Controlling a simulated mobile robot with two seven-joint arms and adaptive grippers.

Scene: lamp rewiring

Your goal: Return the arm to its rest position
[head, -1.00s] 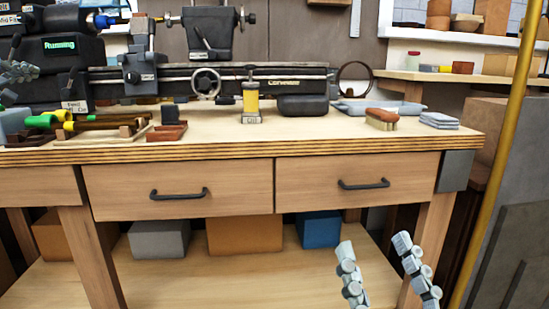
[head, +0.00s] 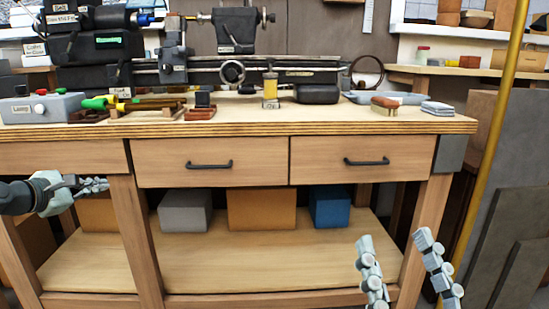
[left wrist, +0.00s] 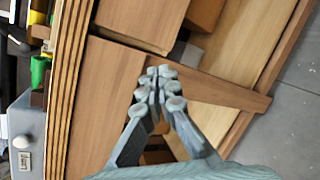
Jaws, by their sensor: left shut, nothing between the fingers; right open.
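My left gripper (head: 92,186) is at the left of the head view, in front of the bench's left leg and below the tabletop's front edge. Its fingers are shut with nothing between them. In the left wrist view its fingertips (left wrist: 160,88) meet in front of the bench front and lower shelf. My right gripper (head: 400,255) is at the lower right of the head view, fingers apart and empty, in front of the bench's right leg and lower shelf. Most of the right arm is out of view.
The wooden workbench (head: 330,128) carries a lathe (head: 210,72), a grey box with buttons (head: 42,107), a brush (head: 384,105) and folded cloths (head: 437,108). Boxes, including a blue one (head: 329,207), stand on the lower shelf. A yellow pole (head: 494,140) rises at right.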

